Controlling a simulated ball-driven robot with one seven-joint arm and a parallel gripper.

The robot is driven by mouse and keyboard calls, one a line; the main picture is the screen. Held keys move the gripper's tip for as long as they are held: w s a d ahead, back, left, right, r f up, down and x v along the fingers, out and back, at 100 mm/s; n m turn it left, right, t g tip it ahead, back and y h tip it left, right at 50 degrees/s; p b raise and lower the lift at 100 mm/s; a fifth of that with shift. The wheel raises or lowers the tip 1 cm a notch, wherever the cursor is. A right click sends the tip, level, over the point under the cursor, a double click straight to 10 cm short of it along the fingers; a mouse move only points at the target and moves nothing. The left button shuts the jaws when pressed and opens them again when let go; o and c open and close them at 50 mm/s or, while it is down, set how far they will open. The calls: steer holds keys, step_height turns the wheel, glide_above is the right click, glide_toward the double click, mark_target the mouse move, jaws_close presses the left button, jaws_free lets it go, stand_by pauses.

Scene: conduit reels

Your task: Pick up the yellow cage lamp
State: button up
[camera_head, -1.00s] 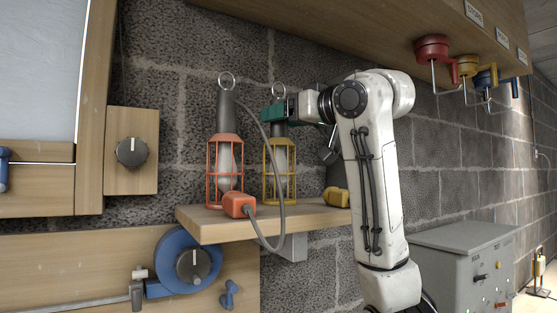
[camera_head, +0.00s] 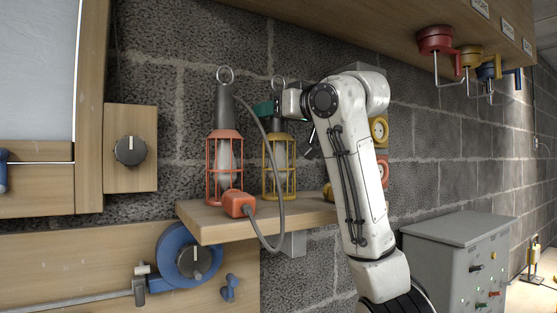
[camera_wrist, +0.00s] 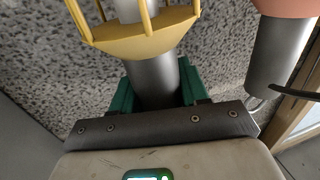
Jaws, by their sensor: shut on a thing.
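The yellow cage lamp (camera_head: 279,172) stands upright on the wooden shelf (camera_head: 215,220), to the right of the orange cage lamp (camera_head: 224,165). My gripper (camera_head: 268,108) has green fingers and reaches in from the right at the yellow lamp's dark handle. In the wrist view my gripper (camera_wrist: 152,90) is shut on that handle, one green finger on each side, just by the yellow collar (camera_wrist: 140,35). The orange lamp's grey cable hangs in a loop in front of the yellow lamp's lower part. Whether the lamp's base touches the shelf I cannot tell.
The orange lamp's orange plug (camera_head: 238,204) lies at the shelf's front edge. A blue reel (camera_head: 175,263) is below the shelf. Coloured hooks (camera_head: 436,42) hang under the overhead board at right. A grey cabinet (camera_head: 455,240) stands at lower right.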

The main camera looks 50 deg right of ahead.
jaws_close()
steer(key=shift+r, duration=0.1)
stand_by(0.3)
